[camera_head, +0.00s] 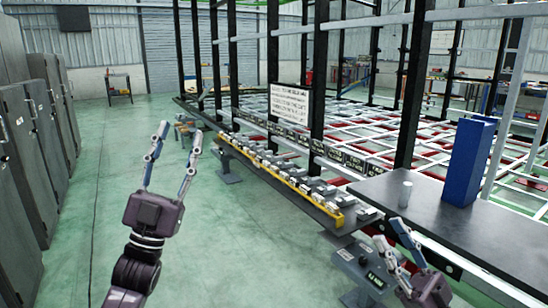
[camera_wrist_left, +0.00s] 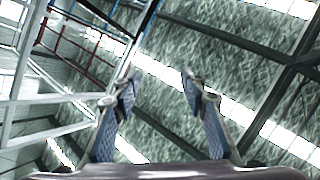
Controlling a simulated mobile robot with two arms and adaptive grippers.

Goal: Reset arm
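My left gripper (camera_head: 175,158) is raised over the open green floor in the head view, fingers pointing up and spread apart with nothing between them. In the left wrist view the same gripper (camera_wrist_left: 160,82) shows two separated fingers against the roof and beams. My right gripper (camera_head: 392,254) is at the lower right of the head view, in front of the dark table's near edge. Its fingers look spread apart, and I see nothing held between them.
A dark table (camera_head: 440,212) at right bears a blue box (camera_head: 468,162) and a small grey cylinder (camera_head: 405,194). A long bench (camera_head: 290,178) with a yellow strip runs along the chassis frame (camera_head: 400,135). Grey cabinets (camera_head: 35,135) line the left. The middle floor is clear.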

